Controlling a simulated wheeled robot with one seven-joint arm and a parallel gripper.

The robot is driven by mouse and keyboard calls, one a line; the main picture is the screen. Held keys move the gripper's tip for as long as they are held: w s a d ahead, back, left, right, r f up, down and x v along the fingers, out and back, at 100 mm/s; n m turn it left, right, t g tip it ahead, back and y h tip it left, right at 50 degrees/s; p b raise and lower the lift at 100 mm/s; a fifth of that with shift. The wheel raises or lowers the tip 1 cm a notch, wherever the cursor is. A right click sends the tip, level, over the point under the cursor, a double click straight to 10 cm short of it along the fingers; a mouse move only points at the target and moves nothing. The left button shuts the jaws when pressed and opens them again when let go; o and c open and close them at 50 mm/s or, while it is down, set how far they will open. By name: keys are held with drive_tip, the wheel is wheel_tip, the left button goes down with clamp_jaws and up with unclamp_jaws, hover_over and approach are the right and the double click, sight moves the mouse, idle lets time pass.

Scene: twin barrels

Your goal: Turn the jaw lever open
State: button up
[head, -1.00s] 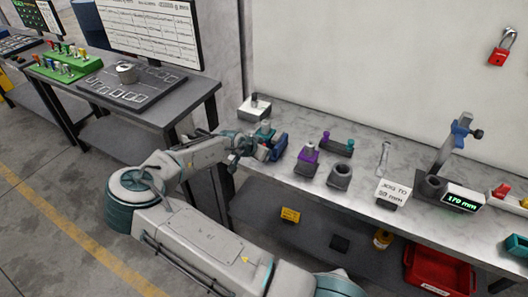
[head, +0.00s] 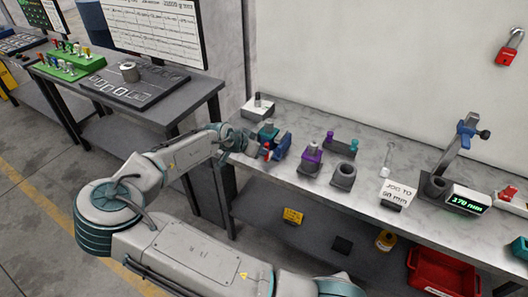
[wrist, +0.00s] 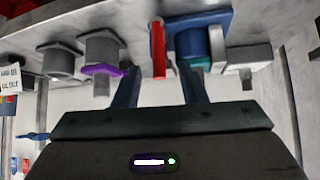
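The red jaw lever (wrist: 158,48) is a straight bar beside a blue fixture (wrist: 205,20) with a teal part (wrist: 203,62) in the wrist view. In the head view the blue fixture (head: 284,143) stands near the left end of the bench, with the red lever (head: 266,152) on its near-left side. My gripper (wrist: 160,80) is open, with its two dark fingers spread apart.
A purple-collared fixture (head: 311,157) and a grey cup (head: 343,177) stand to the right on the bench. A white block (head: 257,106) is behind. A sign (head: 396,192) and a gauge display (head: 467,199) stand farther right.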

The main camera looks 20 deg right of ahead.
drive_tip(key=v, duration=0.6)
drive_tip(key=shift+s+a+r+b, duration=0.15)
drive_tip(key=shift+r+b, duration=0.1)
drive_tip(key=shift+b, duration=0.15)
drive_tip(key=s+d+f+n+g+y, duration=0.1)
drive_tip(key=s+f+g+y, duration=0.15)
drive_tip(key=s, duration=0.35)
drive_tip(key=s+d+f+n+g+y, duration=0.1)
drive_tip(key=s+f+g+y, duration=0.1)
drive_tip(key=s+y, duration=0.25)
drive_tip(key=s+a+r+n+t, duration=0.1)
drive_tip(key=s+r+n+t, duration=0.2)
drive_tip(key=s+r+n, duration=0.6)
drive_tip(key=s+r, duration=0.8)
drive_tip(key=s, duration=0.2)
drive_tip(key=shift+y, duration=0.3)
